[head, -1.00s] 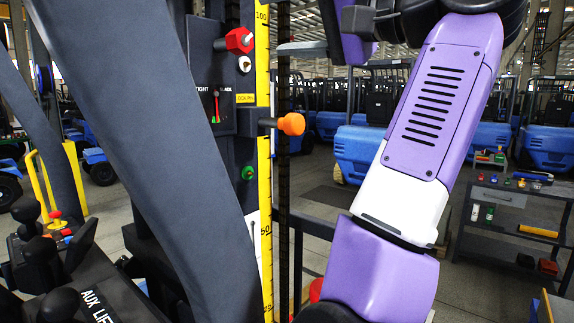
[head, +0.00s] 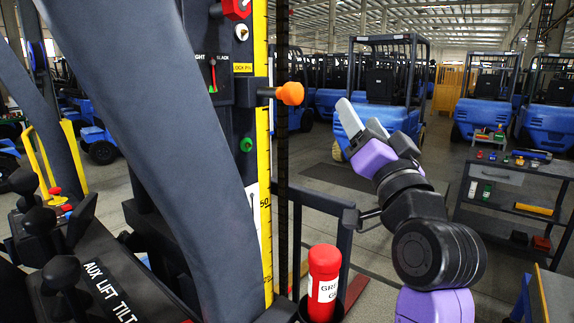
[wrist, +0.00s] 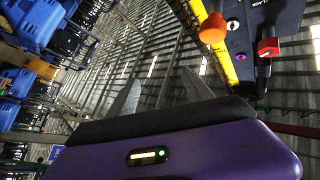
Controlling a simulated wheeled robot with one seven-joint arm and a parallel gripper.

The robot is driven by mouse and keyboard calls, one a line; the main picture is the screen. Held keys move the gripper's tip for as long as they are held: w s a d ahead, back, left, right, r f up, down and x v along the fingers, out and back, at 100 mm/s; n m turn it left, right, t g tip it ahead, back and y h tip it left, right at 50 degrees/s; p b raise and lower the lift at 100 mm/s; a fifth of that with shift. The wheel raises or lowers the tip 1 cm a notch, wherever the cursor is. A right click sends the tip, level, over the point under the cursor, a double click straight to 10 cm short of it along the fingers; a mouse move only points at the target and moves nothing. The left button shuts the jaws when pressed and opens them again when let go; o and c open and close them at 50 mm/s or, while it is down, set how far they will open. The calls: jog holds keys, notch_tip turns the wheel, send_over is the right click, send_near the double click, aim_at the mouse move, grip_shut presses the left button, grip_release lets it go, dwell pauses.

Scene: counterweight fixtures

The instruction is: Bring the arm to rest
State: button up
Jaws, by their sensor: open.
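My arm is bent, with my gripper (head: 358,113) raised at the right of the mast and pointing up and to the left. Its two light grey fingers stand apart with nothing between them. In the wrist view, the open fingers (wrist: 161,78) point towards the roof, and that gap is empty too. An orange knob (head: 290,93) on the mast is left of the gripper, apart from it. The knob also shows in the wrist view (wrist: 213,28).
A red labelled canister (head: 323,285) stands in a holder beside the mast's yellow scale (head: 265,235). A dark frame post (head: 346,245) is just left of my arm. A tool cart (head: 490,175) stands at right. Levers (head: 65,272) are at lower left. Blue forklifts are behind.

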jog(key=s+d+f+n+h, duration=0.1)
jog(key=s+d+f, duration=0.1)
jog(key=s+f, duration=0.45)
jog(key=s+d+f+n+b, duration=0.1)
jog(key=s+f, duration=0.3)
jog(key=f, duration=0.6)
jog(key=s+d+f+n+h, duration=0.1)
jog(key=s+d+f+n, duration=0.1)
jog(key=s+f, duration=0.45)
jog(key=s+f+g, duration=0.2)
jog(key=s+f, duration=0.5)
jog(key=s, duration=0.3)
jog(key=s+d+f+g+h+b, duration=0.1)
jog(key=s+f+g, duration=0.2)
jog(key=s+f, duration=0.5)
jog(key=s+d+f+g, duration=0.1)
jog(key=s+f+g, duration=0.2)
jog(key=s+f, duration=0.4)
jog(key=s, duration=0.7)
jog(key=shift+s+d+f+h+b, duration=0.15)
jog(key=shift+f+h+b, duration=0.05)
jog(key=shift+h+b, duration=0.1)
